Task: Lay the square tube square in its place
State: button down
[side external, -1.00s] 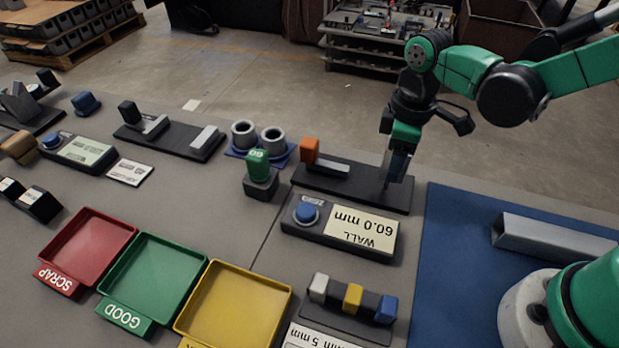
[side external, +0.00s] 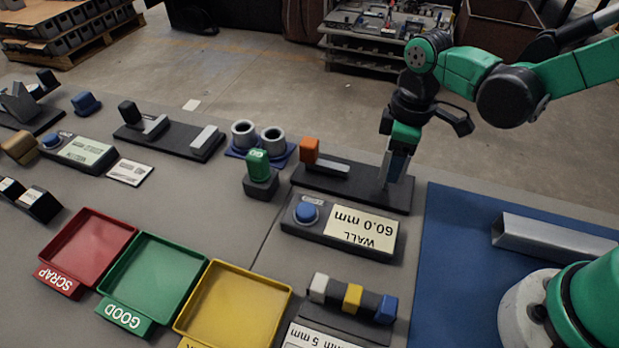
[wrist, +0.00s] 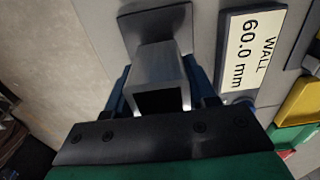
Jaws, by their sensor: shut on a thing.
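My gripper (side external: 393,172) points down at the right end of a long dark base plate (side external: 320,182), beside the WALL 60.0 mm display. In the wrist view its blue fingers (wrist: 160,92) are shut on a silver square tube (wrist: 157,72), one finger on each flat side. The tube's dark open end faces the camera. The dark plate (wrist: 150,20) shows beyond the tube; whether the tube touches it I cannot tell. In the side view the fingers largely hide the held tube. Another square tube (side external: 550,240) lies on the blue mat (side external: 455,270).
An orange block (side external: 309,150) with a grey bar stands at the plate's left end. The WALL display (side external: 338,228) is just in front. A green block (side external: 258,165) and grey rings (side external: 258,133) are left. Red, green and yellow trays (side external: 284,292) lie in front.

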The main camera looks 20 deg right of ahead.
aim_at(388, 187)
jog(key=shift+f, duration=1.65)
dwell(0.4)
jog(key=shift+c, duration=1)
grip_release()
jog(key=shift+r, duration=0.1)
jog(key=shift+r, duration=2.75)
